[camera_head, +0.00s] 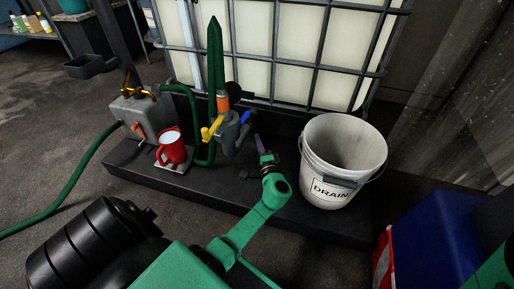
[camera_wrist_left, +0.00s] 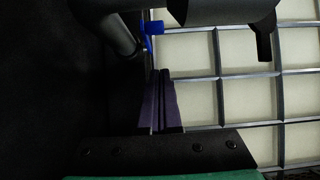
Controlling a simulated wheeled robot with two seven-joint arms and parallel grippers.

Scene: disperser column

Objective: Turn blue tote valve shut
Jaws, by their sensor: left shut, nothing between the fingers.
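The blue valve handle (camera_head: 246,118) sits on the grey pipe fitting (camera_head: 229,133) at the front of the white caged tote (camera_head: 290,55). In the left wrist view the blue handle (camera_wrist_left: 152,28) shows above the fingertips, beside a dark pipe. My left gripper (camera_head: 257,138) is just below and right of the blue handle in the head view. Its purple fingers (camera_wrist_left: 160,74) are shut together with nothing between them, and a gap shows between their tips and the handle. My right gripper is not in view.
A white DRAIN bucket (camera_head: 325,190) stands close right of my left gripper on the black platform (camera_head: 220,185). A yellow handle (camera_head: 212,128), green hose (camera_head: 190,95), red jug (camera_head: 171,148) and grey box (camera_head: 145,118) are to the left. A blue box (camera_head: 440,235) is at lower right.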

